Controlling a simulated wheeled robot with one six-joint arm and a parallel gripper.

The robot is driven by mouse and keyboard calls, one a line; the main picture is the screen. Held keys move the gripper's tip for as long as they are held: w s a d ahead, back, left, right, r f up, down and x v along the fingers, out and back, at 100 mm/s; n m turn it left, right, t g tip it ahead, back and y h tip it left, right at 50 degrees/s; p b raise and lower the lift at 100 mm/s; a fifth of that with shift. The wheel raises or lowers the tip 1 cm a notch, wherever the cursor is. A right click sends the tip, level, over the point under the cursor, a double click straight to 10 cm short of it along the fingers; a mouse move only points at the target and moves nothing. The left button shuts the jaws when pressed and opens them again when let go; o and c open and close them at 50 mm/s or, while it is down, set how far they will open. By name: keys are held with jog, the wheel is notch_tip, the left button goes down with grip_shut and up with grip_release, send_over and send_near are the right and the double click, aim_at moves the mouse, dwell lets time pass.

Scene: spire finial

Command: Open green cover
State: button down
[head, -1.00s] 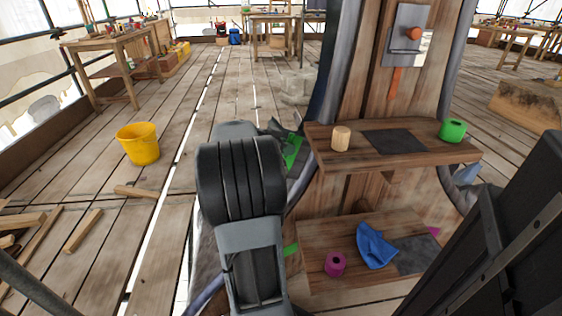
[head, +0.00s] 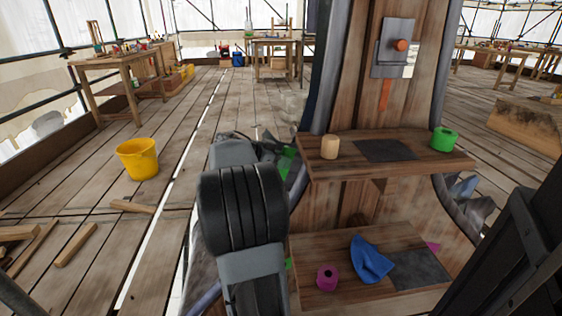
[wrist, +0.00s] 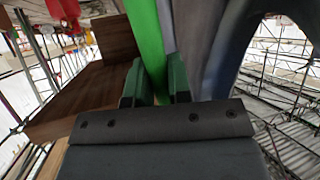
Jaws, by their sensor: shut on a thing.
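The green cover (wrist: 148,38) shows in the wrist view as a bright green strip running up from between the fingers. My gripper (wrist: 156,84) is shut on it, with one dark green finger on each side. In the head view, a green patch (head: 287,160) shows beside the wooden column, partly hidden by my arm; I cannot tell whether it is the cover. My gripper's fingers cannot be made out in the head view. How far the cover stands open cannot be told.
The upper shelf (head: 440,162) holds a wooden cylinder (head: 329,147) and a green roll (head: 444,139). The lower shelf (head: 330,241) holds a magenta roll (head: 327,277) and a blue cloth (head: 370,260). A yellow bucket (head: 138,159) and loose planks lie on the floor at left.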

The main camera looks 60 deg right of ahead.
jog(key=c, duration=1.3)
grip_release()
jog(key=shift+s+d, duration=0.15)
jog(key=shift+s, duration=0.05)
jog(key=shift+o, duration=1.2)
jog(key=shift+w, duration=0.25)
jog(key=shift+a, duration=0.2)
jog(key=shift+w+a+r, duration=0.25)
jog(key=p+v, duration=0.4)
jog(key=v, duration=0.9)
jog(key=shift+s+f, duration=0.1)
